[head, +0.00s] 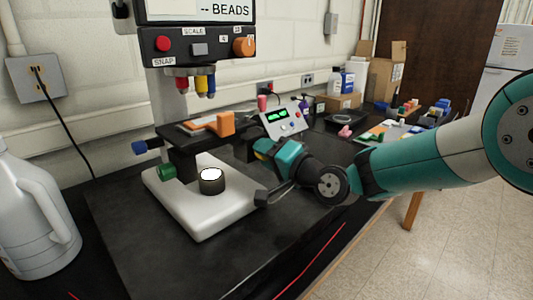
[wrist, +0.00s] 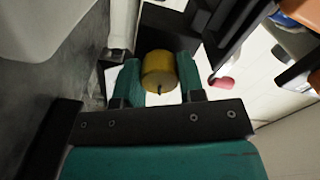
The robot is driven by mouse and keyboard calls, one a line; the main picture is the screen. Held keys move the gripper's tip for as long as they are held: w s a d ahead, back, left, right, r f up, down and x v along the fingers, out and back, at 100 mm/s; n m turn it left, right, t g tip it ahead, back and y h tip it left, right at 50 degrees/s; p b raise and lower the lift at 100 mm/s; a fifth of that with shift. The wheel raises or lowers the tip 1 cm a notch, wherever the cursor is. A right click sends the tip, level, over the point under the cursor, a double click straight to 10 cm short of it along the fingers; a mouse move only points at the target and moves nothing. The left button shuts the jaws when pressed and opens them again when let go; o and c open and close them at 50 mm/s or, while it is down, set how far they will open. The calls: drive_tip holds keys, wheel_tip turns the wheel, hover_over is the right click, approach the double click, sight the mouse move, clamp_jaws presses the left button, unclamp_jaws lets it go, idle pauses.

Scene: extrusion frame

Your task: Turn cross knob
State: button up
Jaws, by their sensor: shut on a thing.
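A microscope-like device with a white base (head: 190,215) and a dark stage (head: 185,158) stands on the black bench. A yellow cylindrical knob (wrist: 160,72) sits between the teal fingers of my gripper (wrist: 157,82) in the wrist view. My gripper (head: 268,150) reaches the right side of the stage in the head view, with only a little yellow showing there. The fingers are shut on the yellow knob, one on each side. A blue knob (head: 139,147) and a green knob (head: 166,172) stick out at the left of the stage. No label shows which is the cross knob.
The upper housing (head: 205,42) has a red button and an orange knob, with coloured lenses below. A control box (head: 284,118) with a green display stands behind my gripper. A white jug (head: 30,215) is at the left. The bench front is mostly clear.

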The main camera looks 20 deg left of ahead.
drive_tip(key=shift+w+r, duration=0.1)
drive_tip(key=o, duration=0.9)
drive_tip(key=shift+b+v, duration=3.2)
drive_tip(key=shift+v, duration=5.55)
